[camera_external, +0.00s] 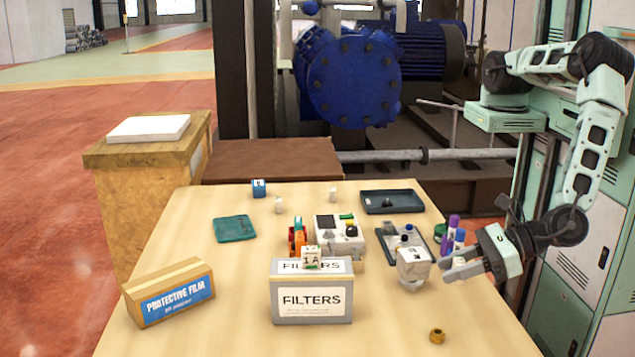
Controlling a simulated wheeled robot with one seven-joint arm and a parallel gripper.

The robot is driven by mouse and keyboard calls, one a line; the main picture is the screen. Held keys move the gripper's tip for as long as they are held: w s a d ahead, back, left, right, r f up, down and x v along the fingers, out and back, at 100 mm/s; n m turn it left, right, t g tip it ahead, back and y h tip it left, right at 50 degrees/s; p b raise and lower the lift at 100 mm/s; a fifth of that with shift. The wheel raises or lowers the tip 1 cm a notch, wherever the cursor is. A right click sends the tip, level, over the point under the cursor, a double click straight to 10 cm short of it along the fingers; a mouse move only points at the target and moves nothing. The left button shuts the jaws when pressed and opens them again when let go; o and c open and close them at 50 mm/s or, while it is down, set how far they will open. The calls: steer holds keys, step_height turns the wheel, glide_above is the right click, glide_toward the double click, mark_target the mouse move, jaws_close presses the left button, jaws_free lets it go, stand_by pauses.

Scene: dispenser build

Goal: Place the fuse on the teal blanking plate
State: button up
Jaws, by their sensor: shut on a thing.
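The teal blanking plate (234,229) lies flat on the left part of the table with nothing on it. My gripper (452,265) is at the table's right side, low and pointing left, far from the plate. Its jaws are shut on a small pale object, mostly hidden between the fingers; I cannot tell whether it is the fuse. A small white block marked "1A" (311,259) is at the top of the grey FILTERS box (312,303). I cannot tell whether this block is a fuse.
A white-grey block (413,266) stands just left of my gripper, with purple and blue cylinders (453,232) behind. A control box (341,236) and orange item (298,240) stand mid-table. Also present are a PROTECTIVE FILM box (170,293), dark tray (392,202) and brass ring (437,336).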

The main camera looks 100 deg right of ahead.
steer(key=w+d+r+m+g+h+p, duration=0.15)
steer(key=w+d+m+h, duration=0.3)
steer(key=w+d, duration=0.7)
steer(key=n+y+b, duration=0.1)
steer(key=n+b, duration=0.1)
steer(key=b, duration=2.3)
glide_above(231, 226)
steer(key=f, duration=0.1)
steer(key=shift+m+t, duration=0.35)
step_height(231, 226, down, 9)
steer(key=shift+f, duration=0.2)
steer(key=shift+f, duration=0.15)
steer(key=o, duration=0.9)
steer(key=shift+o, duration=0.2)
